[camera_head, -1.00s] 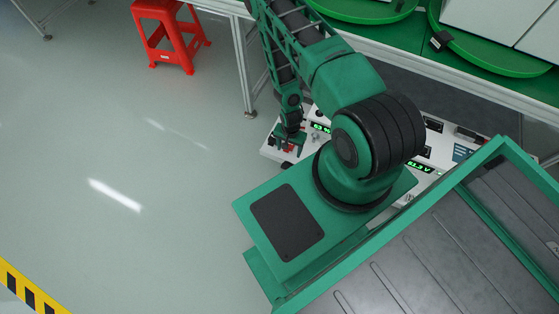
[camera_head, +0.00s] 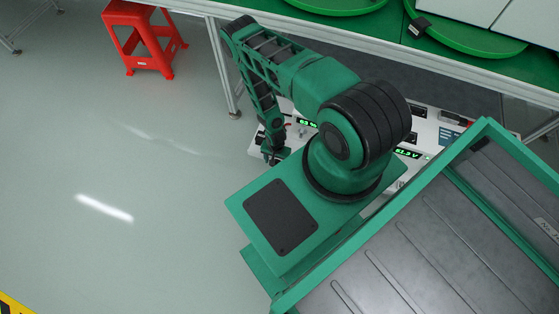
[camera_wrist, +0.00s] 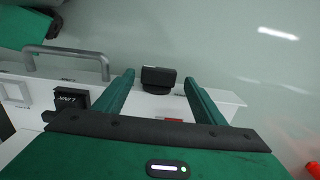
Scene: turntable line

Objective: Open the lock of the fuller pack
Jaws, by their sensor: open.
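White pack housing (camera_head: 432,128) stands under the green-topped bench, partly hidden by my arm. A green display (camera_head: 307,122) on its left part is too small to read surely; another (camera_head: 408,153) on the right reads about 51.3 V. I cannot tell where one pack ends and another begins. My gripper (camera_head: 275,157) is over the left end of the white housing. In the wrist view my gripper (camera_wrist: 158,84) is open, its fingers either side of a black block (camera_wrist: 158,76) at the white housing's edge. I cannot tell if they touch it. A black labelled part (camera_wrist: 72,98) sits left.
A grey bar handle (camera_wrist: 65,51) is at upper left in the wrist view. A red stool (camera_head: 143,40) stands on the floor at upper left. The bench leg (camera_head: 226,75) is close to my arm.

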